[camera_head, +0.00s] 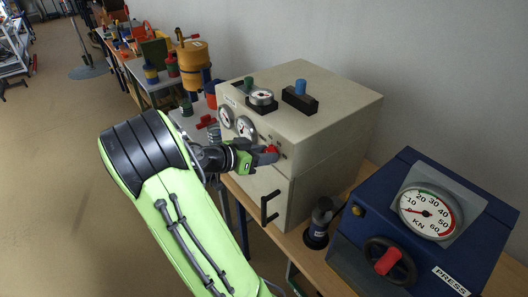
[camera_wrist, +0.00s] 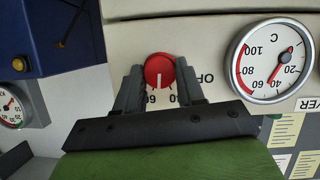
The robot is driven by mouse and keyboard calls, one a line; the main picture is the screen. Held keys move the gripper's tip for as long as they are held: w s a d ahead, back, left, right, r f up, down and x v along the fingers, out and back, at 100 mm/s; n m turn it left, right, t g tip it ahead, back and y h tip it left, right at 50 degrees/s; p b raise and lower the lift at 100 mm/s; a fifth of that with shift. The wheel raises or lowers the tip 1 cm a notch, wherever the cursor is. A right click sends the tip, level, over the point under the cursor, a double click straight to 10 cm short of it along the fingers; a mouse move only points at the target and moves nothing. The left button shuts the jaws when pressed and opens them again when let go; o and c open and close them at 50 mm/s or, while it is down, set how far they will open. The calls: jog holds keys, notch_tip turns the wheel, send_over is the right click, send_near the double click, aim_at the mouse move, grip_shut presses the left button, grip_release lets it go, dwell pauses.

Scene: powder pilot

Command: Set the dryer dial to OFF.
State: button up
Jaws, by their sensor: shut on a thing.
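The dryer (camera_head: 300,120) is a beige box on the bench. Its red dial (camera_head: 272,149) is on the front face, and it shows close up in the wrist view (camera_wrist: 159,70). My gripper (camera_head: 266,155) is at the front face, with one finger on each side of the dial, shut on it (camera_wrist: 160,80). A white line on the dial points down in the wrist picture, between partly hidden numbers.
A temperature gauge (camera_wrist: 274,62) sits right of the dial in the wrist view. A black handle (camera_head: 268,207) projects below the dial. A dark bottle-like object (camera_head: 319,223) and a blue press (camera_head: 425,225) stand to the right. Open floor (camera_head: 50,190) lies left.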

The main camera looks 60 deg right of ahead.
jog(key=shift+w+d+f+n+g+p, duration=0.1)
jog(key=shift+n+g+p, duration=1.05)
jog(key=shift+n, duration=0.8)
jog(key=shift+w+f+n+g+p, duration=0.15)
jog(key=shift+n+g+p, duration=1.05)
jog(key=shift+n, duration=0.8)
jog(key=shift+w+d+f+n+g+p, duration=0.1)
jog(key=shift+n+g+p, duration=0.75)
jog(key=shift+n+p, duration=0.85)
jog(key=shift+n, duration=0.45)
jog(key=o, duration=1)
jog(key=b+v, duration=0.2)
jog(key=v, duration=1.4)
jog(key=shift+d+f, duration=0.1)
jog(key=shift+d, duration=0.05)
